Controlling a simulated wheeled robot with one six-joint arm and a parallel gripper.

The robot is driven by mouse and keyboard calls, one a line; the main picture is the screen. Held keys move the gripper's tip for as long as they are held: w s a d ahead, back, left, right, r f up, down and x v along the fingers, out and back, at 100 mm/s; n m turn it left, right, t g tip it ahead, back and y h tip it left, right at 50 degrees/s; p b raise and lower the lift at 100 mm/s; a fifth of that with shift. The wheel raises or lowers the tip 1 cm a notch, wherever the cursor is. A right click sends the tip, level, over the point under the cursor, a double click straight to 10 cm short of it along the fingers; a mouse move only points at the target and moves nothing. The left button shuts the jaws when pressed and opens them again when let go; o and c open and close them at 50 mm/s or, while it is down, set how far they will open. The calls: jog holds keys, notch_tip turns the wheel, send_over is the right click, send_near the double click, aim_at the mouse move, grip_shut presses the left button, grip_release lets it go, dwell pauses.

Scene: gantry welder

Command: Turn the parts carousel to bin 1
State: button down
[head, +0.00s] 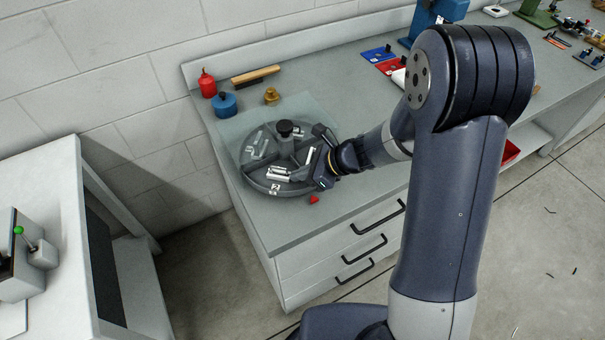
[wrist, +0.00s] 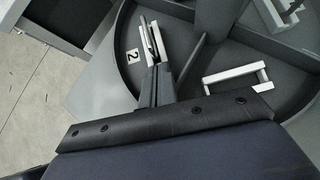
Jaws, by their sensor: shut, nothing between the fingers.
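The parts carousel (head: 246,178) is a round grey tray with dividers and a black centre knob (head: 286,128), on the near end of the bench. Its bins hold pale metal parts (head: 279,173). A red marker (head: 314,199) lies on the bench just outside its near rim. My gripper (head: 311,173) is at the carousel's right side. Whether the fingers touch a divider or part is unclear.
Drawers with black handles (head: 363,247) are below. A white cabinet (head: 70,215) stands left across a floor gap.

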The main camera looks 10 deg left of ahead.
aim_at(267, 176)
jog(key=shift+s+a+f+m+t+b, duration=0.1)
jog(key=shift+s+a+m+t+b, duration=0.15)
jog(key=shift+a+m+t+b, duration=0.35)
jog(key=shift+s+a+f+m+t+b, duration=0.1)
jog(key=shift+s+a+m+t+b, duration=0.15)
jog(key=shift+m+b, duration=0.4)
jog(key=shift+s+a+r+m+t+h+b, duration=0.1)
jog(key=shift+s+a+m+t+h+b, duration=0.1)
jog(key=shift+a+m+t+h+b, duration=0.6)
jog(key=shift+w+a+r+m+b, duration=0.1)
jog(key=shift+a+m+b, duration=0.15)
jog(key=shift+a+b, duration=1.15)
jog(key=shift+w+a+p, duration=0.1)
jog(key=shift+a+p, duration=0.35)
jog(key=shift+a, duration=0.2)
jog(key=shift+d, duration=0.15)
